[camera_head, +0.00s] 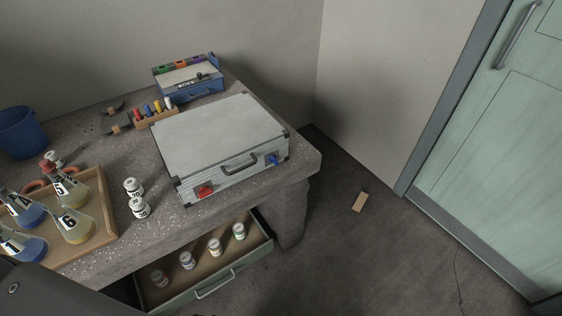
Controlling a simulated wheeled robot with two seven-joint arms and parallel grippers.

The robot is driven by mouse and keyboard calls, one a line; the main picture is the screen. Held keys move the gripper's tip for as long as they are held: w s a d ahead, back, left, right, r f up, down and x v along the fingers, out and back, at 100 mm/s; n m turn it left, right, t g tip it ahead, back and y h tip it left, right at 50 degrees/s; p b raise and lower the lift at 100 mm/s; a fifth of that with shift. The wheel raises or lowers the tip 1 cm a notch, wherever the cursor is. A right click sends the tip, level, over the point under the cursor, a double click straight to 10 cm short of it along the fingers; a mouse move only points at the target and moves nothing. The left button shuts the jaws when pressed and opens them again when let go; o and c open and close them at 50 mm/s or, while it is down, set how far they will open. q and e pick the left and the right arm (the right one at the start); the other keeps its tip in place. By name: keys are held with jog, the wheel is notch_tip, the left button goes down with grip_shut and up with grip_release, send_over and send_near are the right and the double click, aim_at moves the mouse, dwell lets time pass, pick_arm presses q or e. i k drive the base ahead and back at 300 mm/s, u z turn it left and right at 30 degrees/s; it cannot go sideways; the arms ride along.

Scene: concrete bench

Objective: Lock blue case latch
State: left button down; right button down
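A closed silver-grey case (220,136) with dark corners lies flat on the bench, its front facing the lower right. On its front, a blue latch (272,159) sits near the right end and a red latch (205,191) near the left end. A dark handle (240,162) is between them. The blue latch looks tilted, but it is too small to tell whether it is locked. Neither of my grippers is in view, and nothing touches the case front.
An open drawer (213,287) with several jars juts out below. A wooden block (359,202) lies on the floor.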

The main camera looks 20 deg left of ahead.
aim_at(273, 158)
jog(key=u, duration=1.6)
jog(key=k, duration=1)
jog(key=z, duration=1.8)
jog(key=i, duration=0.5)
